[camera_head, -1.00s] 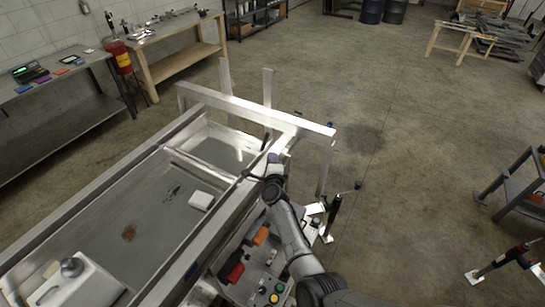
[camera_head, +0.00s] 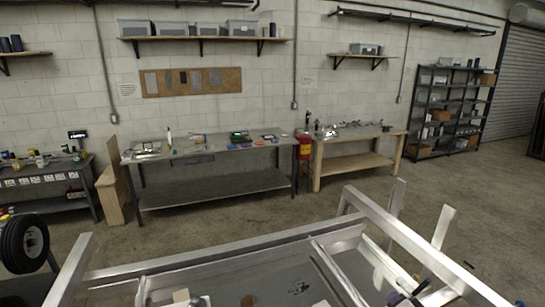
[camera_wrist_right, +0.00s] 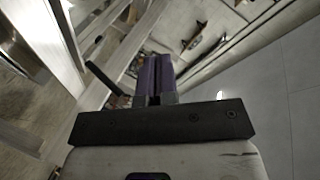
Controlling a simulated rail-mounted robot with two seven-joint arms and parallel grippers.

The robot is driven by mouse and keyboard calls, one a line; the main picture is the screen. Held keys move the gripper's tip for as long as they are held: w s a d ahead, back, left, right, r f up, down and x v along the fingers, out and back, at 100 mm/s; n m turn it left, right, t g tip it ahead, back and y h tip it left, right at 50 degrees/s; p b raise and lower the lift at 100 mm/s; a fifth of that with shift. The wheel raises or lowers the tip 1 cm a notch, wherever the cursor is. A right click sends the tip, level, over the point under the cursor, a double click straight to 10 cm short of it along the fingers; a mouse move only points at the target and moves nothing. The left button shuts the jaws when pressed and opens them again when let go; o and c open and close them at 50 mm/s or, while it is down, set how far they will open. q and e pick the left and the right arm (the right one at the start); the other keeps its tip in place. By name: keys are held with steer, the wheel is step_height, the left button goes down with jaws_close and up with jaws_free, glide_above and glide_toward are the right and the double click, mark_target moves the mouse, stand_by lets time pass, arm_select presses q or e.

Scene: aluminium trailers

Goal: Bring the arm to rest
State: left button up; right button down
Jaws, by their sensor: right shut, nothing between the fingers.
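My right gripper (camera_head: 395,298) shows only in part at the bottom right of the head view, by the front end of the aluminium trailer frame (camera_head: 215,248). In the right wrist view its purple fingers (camera_wrist_right: 153,76) are together, with nothing between them. Pale metal beams (camera_wrist_right: 45,38) run close beside the fingers in that view. Most of my right arm lies below the head view. My left gripper is not in view.
A long metal workbench (camera_head: 215,187) with small items stands along the wall, next to a wooden bench (camera_head: 355,163). A red container (camera_head: 304,145) stands between them. A black wheel (camera_head: 24,243) is at the left edge. Open floor lies to the right.

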steer(key=s+a+r+n+g, duration=0.2)
steer(key=s+a+r+n, duration=0.1)
steer(key=s+r+n, duration=0.25)
steer(key=s+a+n+g+h, duration=0.1)
steer(key=s+a+n+g, duration=0.25)
steer(key=s, duration=0.95)
steer(key=s+a+f+n+g, duration=0.1)
steer(key=s+a+f+g, duration=0.1)
steer(key=s+f, duration=0.3)
steer(key=s+a+f+n+g, duration=0.1)
steer(key=s+a+f, duration=0.2)
steer(key=s, duration=1.1)
steer(key=s+a+f+n+g, duration=0.1)
steer(key=s+a+f+g, duration=0.1)
steer(key=s+f, duration=0.6)
steer(key=shift+s+a+f+g, duration=0.25)
steer(key=shift+s+g, duration=0.1)
steer(key=shift+s, duration=0.65)
